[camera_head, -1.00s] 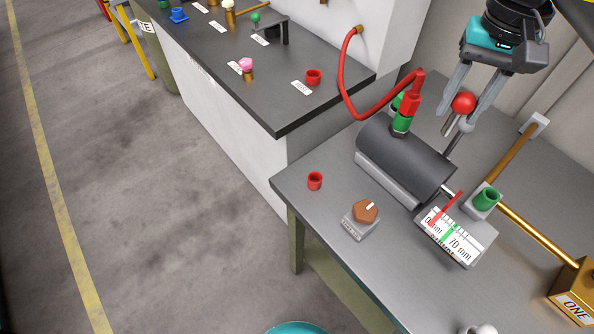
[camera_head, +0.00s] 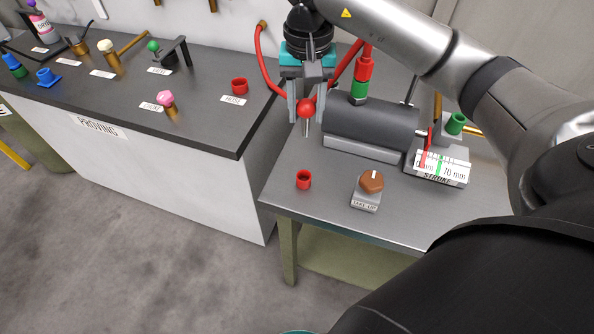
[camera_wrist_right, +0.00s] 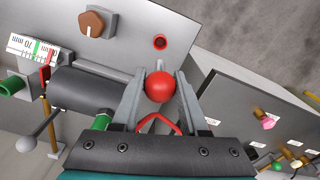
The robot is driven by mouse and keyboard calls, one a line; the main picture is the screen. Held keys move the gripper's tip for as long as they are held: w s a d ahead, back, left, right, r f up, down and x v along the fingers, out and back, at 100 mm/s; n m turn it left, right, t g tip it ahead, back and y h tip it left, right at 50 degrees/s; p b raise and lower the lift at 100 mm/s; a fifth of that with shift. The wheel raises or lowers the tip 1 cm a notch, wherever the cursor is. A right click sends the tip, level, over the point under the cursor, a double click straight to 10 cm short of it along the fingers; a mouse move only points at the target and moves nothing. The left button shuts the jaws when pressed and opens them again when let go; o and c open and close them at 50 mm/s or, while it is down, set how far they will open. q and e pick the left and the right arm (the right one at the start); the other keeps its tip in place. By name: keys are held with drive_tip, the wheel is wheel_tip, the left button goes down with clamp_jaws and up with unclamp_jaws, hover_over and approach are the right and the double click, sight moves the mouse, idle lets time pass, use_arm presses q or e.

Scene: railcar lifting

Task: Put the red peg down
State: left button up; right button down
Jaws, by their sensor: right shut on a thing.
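The red peg (camera_head: 306,108) has a round red head and a grey metal pin pointing down. My right gripper (camera_head: 305,112) is shut on it by the head and holds it upright above the near table, left of the dark cylinder (camera_head: 370,124). In the right wrist view the red head (camera_wrist_right: 160,86) sits between the two fingers (camera_wrist_right: 158,80). A small red cup (camera_head: 303,180) stands on the near table, in front of and below the peg, apart from it. It also shows in the right wrist view (camera_wrist_right: 160,42). My left gripper is not in view.
A brown knob (camera_head: 371,182) stands right of the red cup. A green cup (camera_head: 456,124) and a stroke gauge (camera_head: 442,168) are further right. A red hose (camera_head: 268,68) loops behind the gripper. The dark bench (camera_head: 200,110) at left carries another red cup (camera_head: 240,86).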

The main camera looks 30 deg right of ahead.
sight(306, 135)
wheel_tip(306, 135, down, 16)
drive_tip(key=shift+f, duration=0.2)
drive_tip(key=shift+f, duration=0.1)
drive_tip(key=shift+f+b, duration=0.1)
drive_tip(key=shift+b, duration=0.2)
drive_tip(key=shift+c, duration=2.2)
unclamp_jaws()
wheel_tip(306, 135, up, 12)
drive_tip(key=shift+r, duration=0.25)
